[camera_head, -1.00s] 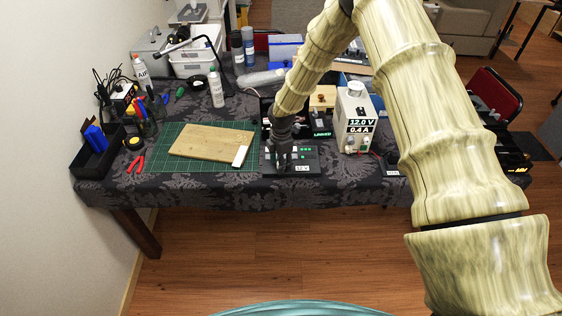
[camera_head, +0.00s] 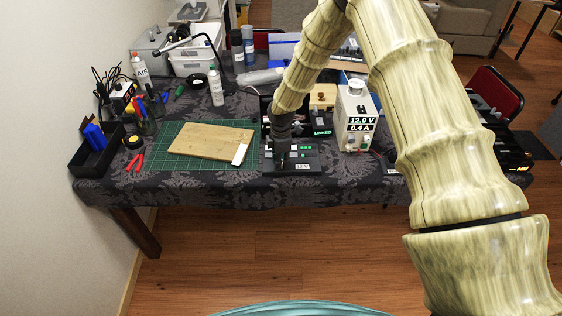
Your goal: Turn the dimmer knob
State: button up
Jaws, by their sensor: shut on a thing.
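The dark cockpit panel (camera_head: 303,163) lies at the front edge of the table, with small green lit displays and a white label reading about 12 V. My gripper (camera_head: 281,163) points down onto the left part of this panel. Its dark fingers are shut on the dimmer knob, which is too small and too covered by the fingers to be seen clearly. My pale, wood-patterned arm reaches in from the upper right.
A power supply (camera_head: 356,122) reading 12.0 V and 0.4 A stands right of the panel. A wooden board (camera_head: 211,140) lies on a green cutting mat (camera_head: 180,161) at the left. Another dark panel stands close behind my gripper, partly hidden. Bare cloth runs along the front edge.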

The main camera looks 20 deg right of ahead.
jog(key=m+b, duration=0.1)
jog(key=m, duration=0.3)
jog(key=m+b, duration=0.1)
jog(key=m, duration=0.4)
jog(key=shift+w, duration=0.1)
jog(key=m+b, duration=0.1)
jog(key=m, duration=0.3)
jog(key=shift+m, duration=0.3)
jog(key=shift+w+m, duration=0.1)
jog(key=shift+m, duration=1.6)
jog(key=shift+b, duration=0.3)
jog(key=o, duration=1)
jog(key=shift+o, duration=0.2)
